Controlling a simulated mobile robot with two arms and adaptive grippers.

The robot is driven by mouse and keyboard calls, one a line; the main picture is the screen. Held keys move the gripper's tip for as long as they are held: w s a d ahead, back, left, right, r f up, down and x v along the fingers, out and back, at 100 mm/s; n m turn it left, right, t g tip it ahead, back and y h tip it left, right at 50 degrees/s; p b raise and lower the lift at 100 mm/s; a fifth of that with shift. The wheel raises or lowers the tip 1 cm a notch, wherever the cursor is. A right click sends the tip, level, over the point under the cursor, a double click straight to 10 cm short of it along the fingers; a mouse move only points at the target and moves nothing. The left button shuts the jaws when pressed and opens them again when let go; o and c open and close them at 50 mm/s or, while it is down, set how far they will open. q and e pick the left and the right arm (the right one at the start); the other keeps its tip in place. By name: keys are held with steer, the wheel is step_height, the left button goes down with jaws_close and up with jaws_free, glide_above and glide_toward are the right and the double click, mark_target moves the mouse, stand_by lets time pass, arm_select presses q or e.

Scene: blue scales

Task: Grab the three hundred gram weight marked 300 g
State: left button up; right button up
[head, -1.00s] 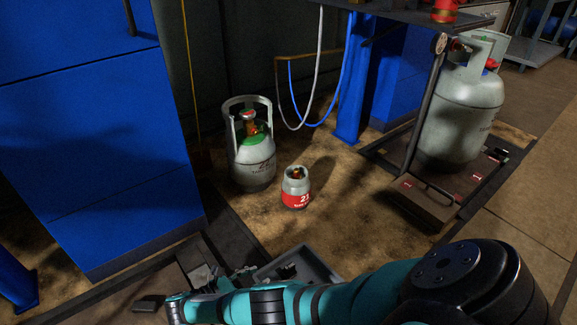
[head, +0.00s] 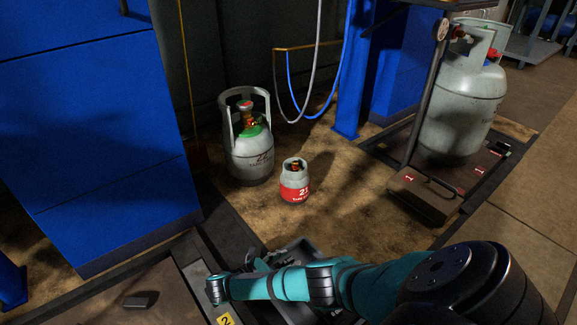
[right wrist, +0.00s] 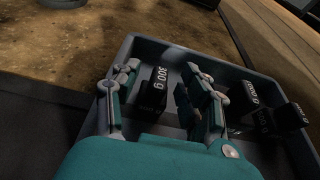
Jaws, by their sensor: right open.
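A grey tray (right wrist: 150,45) holds several black weights in the right wrist view. One black weight with a white "300 g" mark (right wrist: 153,96) stands between the two fingers of my right gripper (right wrist: 163,84). The fingers are spread apart, one on each side of it. I cannot tell whether either finger touches it. Another weight with a similar mark (right wrist: 251,95) is to the right of the right finger. In the head view my right gripper (head: 267,261) is low over the tray (head: 316,257), partly hidden by my arm. My left gripper is not in view.
Another dark weight (right wrist: 292,117) lies at the tray's right side. Beyond the tray stand a small red-banded cylinder (head: 294,187) and a taller grey cylinder (head: 249,158). A big cylinder (head: 459,105) stands on a scale (head: 425,195) at the right. A blue cabinet (head: 90,130) is at the left.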

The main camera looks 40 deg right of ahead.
jaws_close()
steer(key=shift+r, duration=0.2)
stand_by(0.4)
